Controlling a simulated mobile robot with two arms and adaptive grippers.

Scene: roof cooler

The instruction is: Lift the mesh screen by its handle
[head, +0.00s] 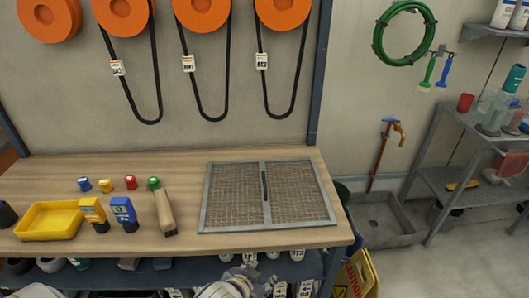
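The mesh screen (237,198) lies flat on the wooden workbench, toward its right end. It has a grey metal frame and tan mesh in two panels. Its dark, narrow handle (264,186) stands on the grey middle bar and is clear of any gripper. My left gripper (252,281) seems to be the grey mechanical part at the bottom edge, in front of the bench and below its top. It is apart from the screen, and its fingers are too small and cut off to read. My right gripper is not in view.
On the bench (110,176), left of the screen, are a yellow tray (50,221), blue and yellow bottles, small coloured caps and a wooden-handled brush (164,211). Black belts (225,110) hang from orange wheels above. A lower shelf holds several items. A sink (380,222) stands right.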

